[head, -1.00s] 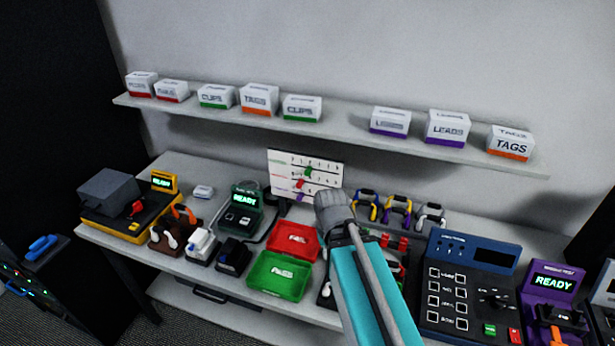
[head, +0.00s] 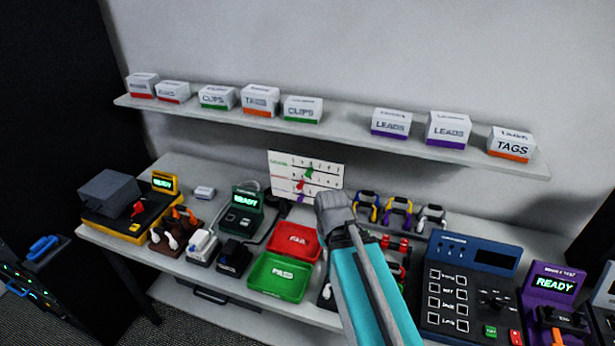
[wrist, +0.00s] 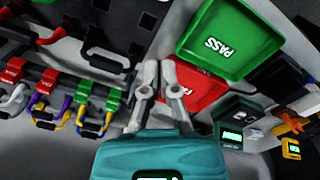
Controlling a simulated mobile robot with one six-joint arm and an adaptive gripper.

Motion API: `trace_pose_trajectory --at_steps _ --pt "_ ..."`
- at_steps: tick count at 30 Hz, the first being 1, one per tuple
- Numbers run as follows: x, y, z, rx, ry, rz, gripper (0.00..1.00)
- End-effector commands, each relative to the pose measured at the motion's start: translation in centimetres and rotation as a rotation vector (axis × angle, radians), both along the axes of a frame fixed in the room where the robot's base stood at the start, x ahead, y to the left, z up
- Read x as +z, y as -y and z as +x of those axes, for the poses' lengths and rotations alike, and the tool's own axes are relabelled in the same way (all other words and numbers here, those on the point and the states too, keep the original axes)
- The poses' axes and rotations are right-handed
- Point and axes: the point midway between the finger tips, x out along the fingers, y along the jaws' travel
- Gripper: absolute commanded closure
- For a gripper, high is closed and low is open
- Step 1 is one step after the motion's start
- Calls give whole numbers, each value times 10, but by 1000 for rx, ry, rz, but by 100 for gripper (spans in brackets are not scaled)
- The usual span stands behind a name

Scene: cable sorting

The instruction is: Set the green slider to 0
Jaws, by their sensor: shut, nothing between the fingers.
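The white slider board (head: 285,180) stands upright at the back of the bench against the wall, with printed scales in three rows. The green slider (head: 309,173) is on the top row, around the middle of its scale; the number beside it is too small to read. A red slider (head: 301,184) is on the row below, and a purple slider (head: 301,197) is on the bottom row. My arm's end is just right of the board in the head view. In the wrist view my gripper (wrist: 160,92) is shut and empty, with the board out of sight.
A red FAIL tray (head: 293,256) and a green PASS tray (head: 262,291) lie in front of the board. Coloured cables on holders (head: 398,207) stand to the right. A shelf (head: 345,136) with labelled boxes runs above. A READY device (head: 240,214) stands left of the board.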

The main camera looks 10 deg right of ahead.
Motion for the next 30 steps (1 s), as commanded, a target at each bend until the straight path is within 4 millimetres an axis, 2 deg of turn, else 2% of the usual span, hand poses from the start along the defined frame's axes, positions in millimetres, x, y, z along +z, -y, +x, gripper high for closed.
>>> trace_pose_trajectory --at_steps 11,21,22,30 --pt "0 0 0 0 0 0 100" --pt "-7 6 7 -57 38 -76 39" --pt "-8 7 9 -72 50 -95 35" --pt "-15 22 36 -252 248 -328 35"
